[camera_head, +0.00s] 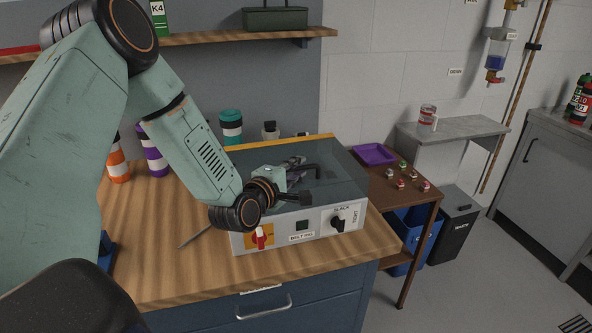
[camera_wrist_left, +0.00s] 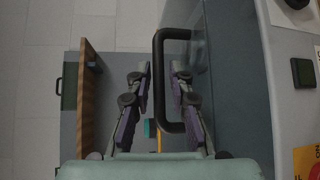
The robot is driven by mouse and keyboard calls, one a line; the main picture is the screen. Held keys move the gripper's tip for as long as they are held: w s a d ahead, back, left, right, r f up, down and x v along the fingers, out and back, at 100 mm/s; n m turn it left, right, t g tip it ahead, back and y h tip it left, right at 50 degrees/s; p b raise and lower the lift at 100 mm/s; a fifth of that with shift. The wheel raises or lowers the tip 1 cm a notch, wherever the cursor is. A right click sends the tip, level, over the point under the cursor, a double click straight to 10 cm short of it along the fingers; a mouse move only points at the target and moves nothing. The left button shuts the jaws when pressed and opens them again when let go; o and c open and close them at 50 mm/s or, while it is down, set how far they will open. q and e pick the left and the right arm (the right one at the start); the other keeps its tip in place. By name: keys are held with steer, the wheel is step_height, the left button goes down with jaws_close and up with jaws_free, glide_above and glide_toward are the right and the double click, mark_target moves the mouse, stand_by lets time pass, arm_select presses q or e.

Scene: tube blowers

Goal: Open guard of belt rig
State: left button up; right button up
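The belt rig (camera_head: 270,234) is a light grey box on the wooden bench, with a red switch, green button and black knob on its front. Its smoky clear guard (camera_head: 333,185) is down over the top. The guard's black U-shaped handle (camera_head: 315,170) stands up from it; it also shows in the left wrist view (camera_wrist_left: 158,80). My left gripper (camera_head: 292,170) is at the handle. In the left wrist view my fingers (camera_wrist_left: 158,90) are apart, one on each side of the handle's bar; contact cannot be seen. My right gripper is not in view.
Bottles (camera_head: 153,150) stand behind the rig on the left. A shelf (camera_head: 230,38) runs along the wall above. A side table (camera_head: 418,190) with a purple tray (camera_head: 374,154) and small parts stands to the right. Floor is free beyond the bins (camera_head: 455,225).

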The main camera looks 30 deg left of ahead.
arm_select(q)
steer(key=shift+c, duration=0.5)
jaws_close()
